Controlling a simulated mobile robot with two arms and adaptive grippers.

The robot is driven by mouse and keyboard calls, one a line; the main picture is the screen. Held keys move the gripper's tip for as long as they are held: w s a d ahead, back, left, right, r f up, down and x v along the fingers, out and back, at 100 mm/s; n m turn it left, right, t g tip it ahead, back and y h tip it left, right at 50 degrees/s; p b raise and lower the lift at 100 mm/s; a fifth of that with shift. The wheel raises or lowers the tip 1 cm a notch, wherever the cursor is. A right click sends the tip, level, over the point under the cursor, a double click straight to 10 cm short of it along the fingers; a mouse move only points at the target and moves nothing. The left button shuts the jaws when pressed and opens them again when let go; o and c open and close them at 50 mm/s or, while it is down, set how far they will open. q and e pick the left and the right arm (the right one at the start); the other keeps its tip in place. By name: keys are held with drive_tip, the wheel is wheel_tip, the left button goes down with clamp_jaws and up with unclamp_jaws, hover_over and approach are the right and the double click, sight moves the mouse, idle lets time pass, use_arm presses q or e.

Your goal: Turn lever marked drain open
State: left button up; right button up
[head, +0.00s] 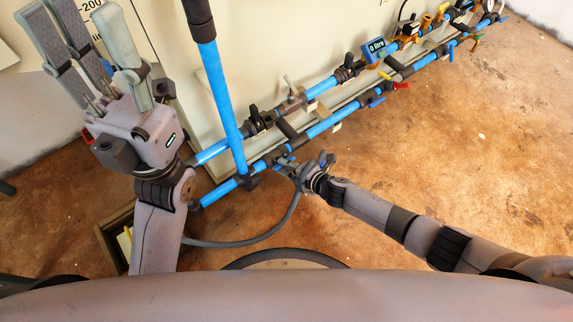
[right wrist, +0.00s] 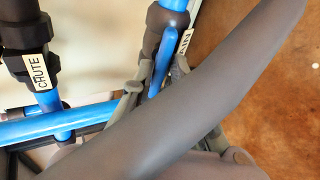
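A blue lever (right wrist: 163,62) sits below a dark pipe fitting. Beside it is a white label (right wrist: 184,42) with only "AIN" readable. My right gripper (right wrist: 162,72) has a grey fingertip on each side of this lever, very close to it. I cannot tell whether they press on it. A thick dark grey hose crosses in front and hides the lower fingers. In the head view my right gripper (head: 287,165) is at the near blue pipe. My left gripper (head: 85,50) is raised at the upper left, fingers spread, empty.
Blue pipes with several valves, a red lever (head: 401,85) and a digital meter (head: 376,48) run to the upper right. The grey hose (head: 245,241) loops low. The brown floor (head: 460,150) at right is clear.

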drive_tip(key=shift+o, duration=1.4)
drive_tip(key=v, duration=1.2)
